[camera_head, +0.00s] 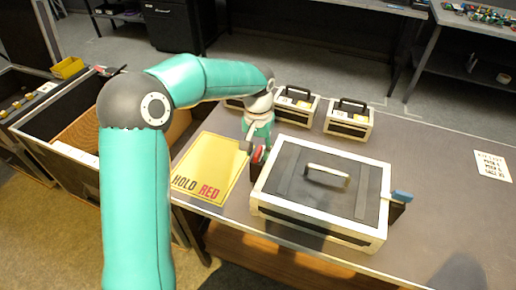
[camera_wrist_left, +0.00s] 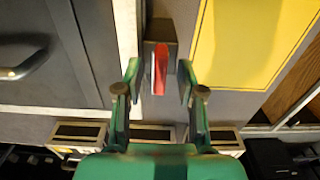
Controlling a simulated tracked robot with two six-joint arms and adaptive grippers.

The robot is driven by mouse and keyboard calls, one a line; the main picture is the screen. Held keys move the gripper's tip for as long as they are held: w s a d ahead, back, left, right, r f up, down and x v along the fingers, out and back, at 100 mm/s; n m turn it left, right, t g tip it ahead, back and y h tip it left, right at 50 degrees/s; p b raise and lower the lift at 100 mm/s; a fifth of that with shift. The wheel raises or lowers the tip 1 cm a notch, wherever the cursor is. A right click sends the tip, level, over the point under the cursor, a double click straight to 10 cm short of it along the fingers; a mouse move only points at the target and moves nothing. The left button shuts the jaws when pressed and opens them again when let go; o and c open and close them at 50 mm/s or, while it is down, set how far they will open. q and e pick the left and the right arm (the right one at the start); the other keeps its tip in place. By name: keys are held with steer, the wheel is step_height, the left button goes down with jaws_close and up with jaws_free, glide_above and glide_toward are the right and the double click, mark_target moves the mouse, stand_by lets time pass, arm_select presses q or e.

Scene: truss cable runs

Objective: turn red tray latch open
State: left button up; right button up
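The red latch (camera_head: 258,155) is on the left side of the large black case with pale edges (camera_head: 285,215). In the left wrist view the red latch (camera_wrist_left: 160,68) is a narrow upright bar on a dark mount. My left gripper (camera_head: 252,148) is at the latch, reaching down from above. In the left wrist view its two fingers (camera_wrist_left: 158,82) are open, one on each side of the red bar, with a visible gap on both sides. The fingers hold nothing. My right gripper is not in view.
A blue latch (camera_head: 402,196) is on the case's right side, and a handle (camera_head: 328,175) is on its lid. A yellow sheet reading HOLD RED (camera_head: 212,165) lies left of the case. Small cases (camera_head: 348,119) stand behind.

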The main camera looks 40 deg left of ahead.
mark_target(258, 150)
arm_select(q)
step_height(258, 150, up, 12)
stand_by(0.6)
